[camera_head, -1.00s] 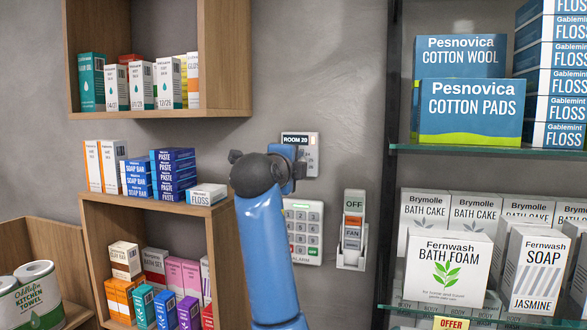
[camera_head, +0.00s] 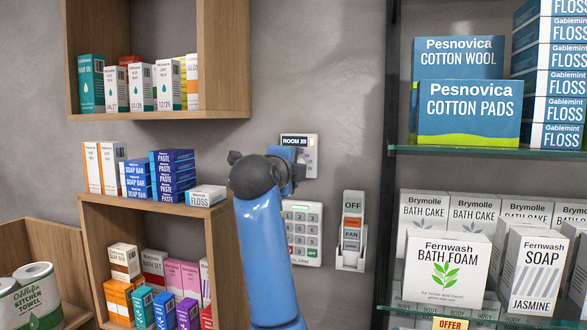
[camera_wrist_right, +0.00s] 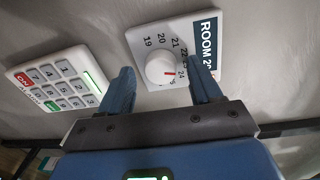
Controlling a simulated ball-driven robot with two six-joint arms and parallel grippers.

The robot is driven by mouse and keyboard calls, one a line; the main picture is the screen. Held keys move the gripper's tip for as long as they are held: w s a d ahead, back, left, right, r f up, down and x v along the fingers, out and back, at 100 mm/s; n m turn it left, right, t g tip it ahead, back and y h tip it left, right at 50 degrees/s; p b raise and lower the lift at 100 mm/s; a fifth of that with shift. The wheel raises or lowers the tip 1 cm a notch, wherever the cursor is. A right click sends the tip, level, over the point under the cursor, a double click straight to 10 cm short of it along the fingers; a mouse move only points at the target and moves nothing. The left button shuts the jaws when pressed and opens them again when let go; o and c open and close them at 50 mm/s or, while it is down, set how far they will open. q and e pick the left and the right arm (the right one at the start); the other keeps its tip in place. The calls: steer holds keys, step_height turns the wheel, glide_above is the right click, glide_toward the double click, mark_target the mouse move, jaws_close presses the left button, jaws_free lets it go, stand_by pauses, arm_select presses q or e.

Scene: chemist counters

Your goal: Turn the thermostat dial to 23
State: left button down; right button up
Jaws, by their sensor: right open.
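The thermostat (camera_head: 312,155) is a white wall panel with a dark label reading "ROOM" and a number that is hard to read. In the head view my right gripper hides most of its front. In the right wrist view its round white dial (camera_wrist_right: 156,66) shows, ringed by numbers from 19 upward. The red pointer mark faces about 24; the exact reading is too small to tell. My right gripper (camera_wrist_right: 161,70) is open, with one finger on each side of the dial and gaps visible between. My left gripper is out of view.
An alarm keypad (camera_head: 303,245) sits on the wall just below the thermostat. Wooden shelves (camera_head: 190,112) with boxes stand at the left, glass shelves (camera_head: 480,152) with stacked boxes at the right.

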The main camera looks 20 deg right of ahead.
steer(key=b+v, duration=0.3)
steer(key=v, duration=0.7)
steer(key=shift+s+a, duration=0.2)
steer(key=shift+s, duration=0.1)
